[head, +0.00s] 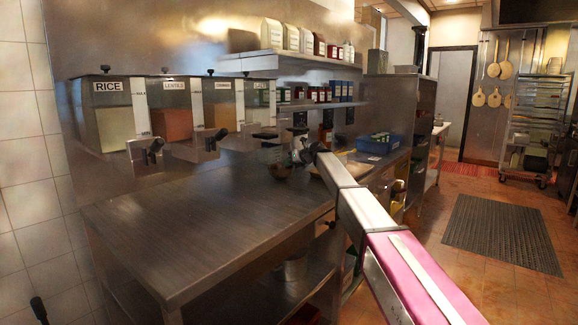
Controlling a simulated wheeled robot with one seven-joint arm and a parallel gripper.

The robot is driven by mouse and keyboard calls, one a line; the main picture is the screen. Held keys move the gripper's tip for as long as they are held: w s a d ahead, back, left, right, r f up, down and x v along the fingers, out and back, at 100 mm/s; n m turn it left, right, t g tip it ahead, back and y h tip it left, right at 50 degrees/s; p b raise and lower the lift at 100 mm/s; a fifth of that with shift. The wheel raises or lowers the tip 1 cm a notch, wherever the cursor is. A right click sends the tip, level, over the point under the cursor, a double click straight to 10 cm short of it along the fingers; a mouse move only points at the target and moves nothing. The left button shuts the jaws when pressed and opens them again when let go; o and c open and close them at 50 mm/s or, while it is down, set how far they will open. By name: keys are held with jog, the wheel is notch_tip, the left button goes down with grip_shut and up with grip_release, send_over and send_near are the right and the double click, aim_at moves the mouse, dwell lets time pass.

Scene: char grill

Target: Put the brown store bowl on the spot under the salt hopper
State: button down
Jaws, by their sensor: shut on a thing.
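My gripper (288,158) is at the end of my arm, over the back of the steel counter (190,230), and is shut on the brown store bowl (278,171). The bowl looks small and dark here, and my gripper hides part of it. The salt hopper (261,96) is the rightmost of the wall hoppers, and its outlet (265,135) sits above and left of the bowl. The spot under that outlet is hard to make out. I cannot tell whether the bowl touches the counter.
Hoppers for rice (108,112) and lentils (178,105), plus another, hang left of the salt one. Shelves (290,62) with packets and jars are above. A blue bin (378,144) stands at the right. The counter's front left is clear.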

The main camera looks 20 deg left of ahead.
jog(key=shift+f, duration=0.25)
jog(key=c, duration=1.2)
grip_release()
jog(key=v, duration=1.2)
